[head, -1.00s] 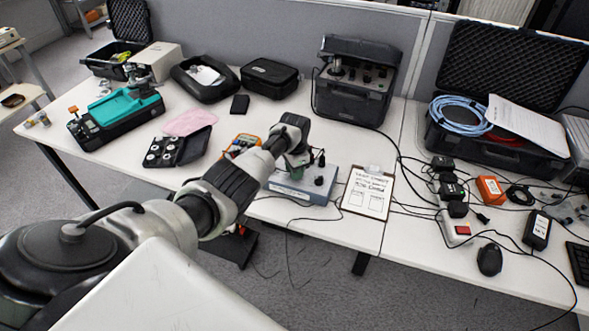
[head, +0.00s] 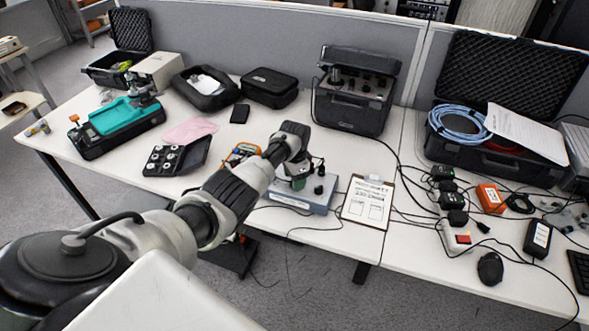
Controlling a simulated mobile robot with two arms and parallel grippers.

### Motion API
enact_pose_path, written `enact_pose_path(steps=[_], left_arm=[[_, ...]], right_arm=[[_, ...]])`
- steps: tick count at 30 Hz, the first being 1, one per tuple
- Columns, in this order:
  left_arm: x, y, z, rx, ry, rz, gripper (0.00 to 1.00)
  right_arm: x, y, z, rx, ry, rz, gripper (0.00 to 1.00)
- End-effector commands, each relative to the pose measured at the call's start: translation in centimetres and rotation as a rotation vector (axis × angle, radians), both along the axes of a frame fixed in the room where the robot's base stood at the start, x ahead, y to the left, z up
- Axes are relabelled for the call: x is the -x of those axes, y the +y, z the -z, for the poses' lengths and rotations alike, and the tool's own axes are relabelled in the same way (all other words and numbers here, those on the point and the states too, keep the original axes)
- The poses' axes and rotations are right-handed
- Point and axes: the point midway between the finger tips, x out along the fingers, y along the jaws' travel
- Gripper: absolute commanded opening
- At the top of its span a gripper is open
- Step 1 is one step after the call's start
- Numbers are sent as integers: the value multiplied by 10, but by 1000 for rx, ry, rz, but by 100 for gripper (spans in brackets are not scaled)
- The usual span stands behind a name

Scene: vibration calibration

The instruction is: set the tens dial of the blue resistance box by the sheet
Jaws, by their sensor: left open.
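The blue resistance box (head: 299,202) sits near the front edge of the table, left of the clipboard. Black knobs or posts show on the right part of its top; their markings are too small to read. My left gripper (head: 299,181) is open over the left part of the box top, pointing down. It hides that part, and I cannot tell whether its fingers touch a dial. The sheet (head: 367,201) lies on a clipboard just right of the box; its writing is not legible here. My right gripper is out of view.
An orange multimeter (head: 240,154) lies behind my left forearm. A dark instrument case (head: 352,105) stands behind the box. Cables run along the table and hang over its front edge. Black adapters (head: 451,199) and a mouse (head: 490,268) lie on the right.

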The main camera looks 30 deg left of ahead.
Motion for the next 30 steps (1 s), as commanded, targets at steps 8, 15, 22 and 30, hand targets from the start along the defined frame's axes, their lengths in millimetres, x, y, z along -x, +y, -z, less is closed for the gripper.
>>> enact_pose_path(steps=[8, 15, 22, 30], left_arm=[[0, 1, -53, -2, -5, 1, 55], [-1, 1, -91, -1, -2, 0, 55], [0, 0, -103, -1, 1, -1, 55], [0, 0, -103, -1, 1, -1, 55]], right_arm=[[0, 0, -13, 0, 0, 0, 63], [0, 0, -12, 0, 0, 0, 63], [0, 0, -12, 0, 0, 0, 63], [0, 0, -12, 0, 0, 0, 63]])
